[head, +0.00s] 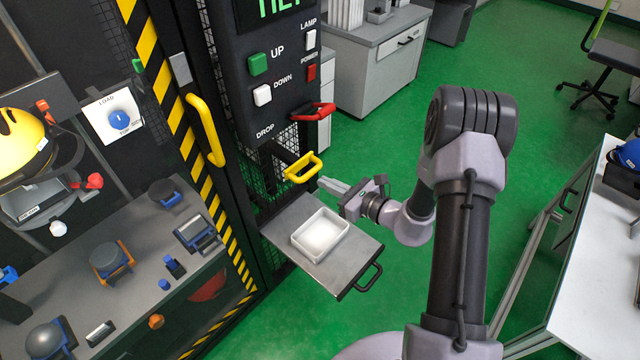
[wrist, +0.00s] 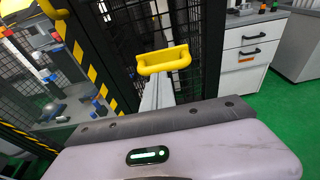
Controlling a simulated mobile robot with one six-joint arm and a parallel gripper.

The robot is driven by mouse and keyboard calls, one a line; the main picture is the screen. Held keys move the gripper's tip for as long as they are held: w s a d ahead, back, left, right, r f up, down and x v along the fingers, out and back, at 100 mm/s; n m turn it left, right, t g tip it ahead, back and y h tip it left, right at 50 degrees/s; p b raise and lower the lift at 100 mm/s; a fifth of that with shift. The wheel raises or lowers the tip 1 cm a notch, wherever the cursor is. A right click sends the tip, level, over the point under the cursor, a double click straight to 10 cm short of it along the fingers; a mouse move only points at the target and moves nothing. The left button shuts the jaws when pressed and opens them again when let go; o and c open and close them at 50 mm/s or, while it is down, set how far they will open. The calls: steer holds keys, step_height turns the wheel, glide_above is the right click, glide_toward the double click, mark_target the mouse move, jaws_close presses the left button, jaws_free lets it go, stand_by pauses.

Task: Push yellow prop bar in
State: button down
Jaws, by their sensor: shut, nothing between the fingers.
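The yellow prop bar (head: 303,167) is a D-shaped handle sticking out of the tower's side below the black control panel. It also shows in the wrist view (wrist: 163,61), straight beyond the fingers. My gripper (head: 323,183) is shut and empty, its fingertips pointing left at the bar from the right. In the wrist view the fingers (wrist: 157,92) reach up to the bar and overlap its lower edge. I cannot tell whether they touch it.
A red handle (head: 313,111) sits just above the bar. Below is a metal shelf (head: 342,268) with a white tray (head: 343,232). A yellow door handle (head: 206,130) is at the left. A grey cabinet (head: 368,75) stands behind; green floor right of the shelf is clear.

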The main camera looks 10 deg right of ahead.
mark_target(299, 165)
steer(key=x, duration=0.3)
steer(key=shift+b, duration=0.3)
steer(key=x, duration=0.3)
steer(key=r+x, duration=0.1)
steer(key=x, duration=0.2)
steer(key=shift+w+a+r, duration=0.15)
steer(key=shift+w, duration=0.05)
steer(key=shift+r, duration=0.1)
steer(key=shift+r, duration=0.1)
